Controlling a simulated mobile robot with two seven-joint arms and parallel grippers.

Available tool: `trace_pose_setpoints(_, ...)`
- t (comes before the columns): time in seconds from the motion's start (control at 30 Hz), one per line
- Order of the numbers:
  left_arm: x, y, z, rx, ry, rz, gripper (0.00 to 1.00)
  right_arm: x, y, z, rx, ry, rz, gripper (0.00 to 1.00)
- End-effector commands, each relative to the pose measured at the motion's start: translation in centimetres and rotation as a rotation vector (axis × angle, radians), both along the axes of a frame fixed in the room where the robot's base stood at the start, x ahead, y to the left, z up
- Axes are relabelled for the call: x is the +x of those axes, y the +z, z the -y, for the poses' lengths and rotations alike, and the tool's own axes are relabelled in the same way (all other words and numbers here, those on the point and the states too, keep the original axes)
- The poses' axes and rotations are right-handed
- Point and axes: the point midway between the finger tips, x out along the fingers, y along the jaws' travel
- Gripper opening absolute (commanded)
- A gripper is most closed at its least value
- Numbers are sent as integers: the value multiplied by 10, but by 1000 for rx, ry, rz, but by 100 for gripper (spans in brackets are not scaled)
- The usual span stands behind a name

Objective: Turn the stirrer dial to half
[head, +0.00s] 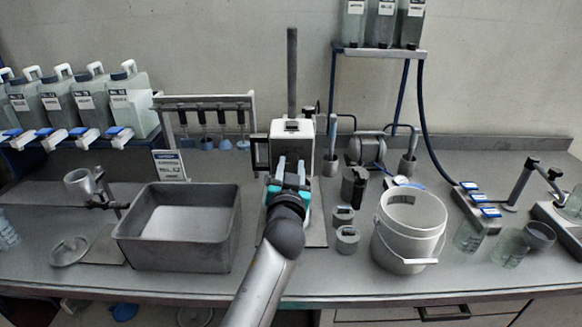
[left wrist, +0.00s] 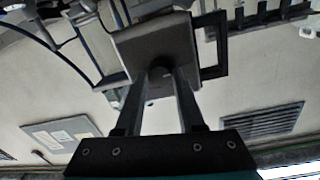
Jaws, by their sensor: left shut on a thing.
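The stirrer (head: 306,127) is a light box at the middle of the bench with a dark upright rod behind it. My left gripper (head: 290,165) reaches its front from below. In the left wrist view, the two fingers of my left gripper (left wrist: 161,85) are shut on a small dark round dial (left wrist: 161,73) on the stirrer's housing (left wrist: 152,45), one finger on each side. The fingers and arm hide the dial in the head view, and its marks cannot be read. My right gripper is in neither view.
A grey metal basin (head: 130,243) stands left of my arm, and a white bucket (head: 383,245) stands to the right. Small grey pots (head: 347,240) sit between arm and bucket. A rack with hanging tools (head: 205,101) is behind left. Some bench front is clear.

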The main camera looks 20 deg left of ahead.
Motion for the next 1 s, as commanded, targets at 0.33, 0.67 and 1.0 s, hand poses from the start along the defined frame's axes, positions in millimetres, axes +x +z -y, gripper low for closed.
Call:
trace_pose_setpoints(0.33,0,0,0,1,-1,1,0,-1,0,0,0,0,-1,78)
trace_pose_setpoints(0.67,0,1,0,76,0,-21,0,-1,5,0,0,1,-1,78)
trace_pose_setpoints(1.0,0,3,1,335,-1,-95,0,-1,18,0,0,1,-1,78)
